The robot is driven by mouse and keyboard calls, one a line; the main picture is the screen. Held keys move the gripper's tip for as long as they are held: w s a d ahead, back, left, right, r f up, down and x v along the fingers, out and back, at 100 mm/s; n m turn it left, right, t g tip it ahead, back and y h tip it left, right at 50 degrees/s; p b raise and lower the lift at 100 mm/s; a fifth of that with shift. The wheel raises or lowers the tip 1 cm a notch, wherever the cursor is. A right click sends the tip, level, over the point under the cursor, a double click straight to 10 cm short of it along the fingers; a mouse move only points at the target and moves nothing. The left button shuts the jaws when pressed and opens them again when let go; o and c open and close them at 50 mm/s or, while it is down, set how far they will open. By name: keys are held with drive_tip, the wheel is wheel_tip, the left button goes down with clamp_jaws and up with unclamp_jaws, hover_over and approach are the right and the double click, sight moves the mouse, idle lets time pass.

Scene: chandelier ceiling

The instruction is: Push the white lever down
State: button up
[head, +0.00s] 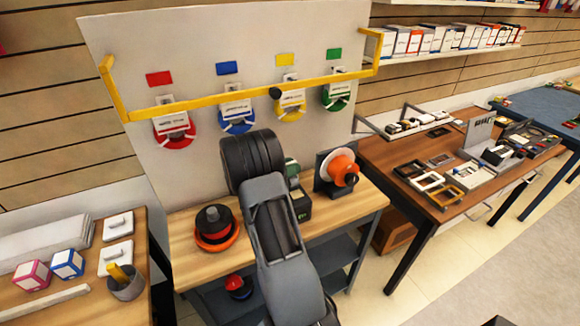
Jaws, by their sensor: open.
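I cannot make out a white lever for certain in the head view. Two white plates with raised parts, an upper one (118,226) and a lower one (115,257), lie on the left table. They look like switches, but are too small to tell. My dark grey arm rises through the middle, in front of the workbench (185,222) and the white back panel (195,50). My gripper does not show; the arm's thick black joint covers what is behind it. A dark green device (299,204) on the bench is partly hidden by my arm.
A yellow bar (190,103) crosses the panel above red, blue, yellow and green discs. A black-and-orange round object (214,227) and an orange-and-white one (342,170) flank my arm. A brown table (395,190) with several small items stands right. Floor (480,250) is free at lower right.

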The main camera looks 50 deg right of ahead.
clamp_jaws()
idle(0.3)
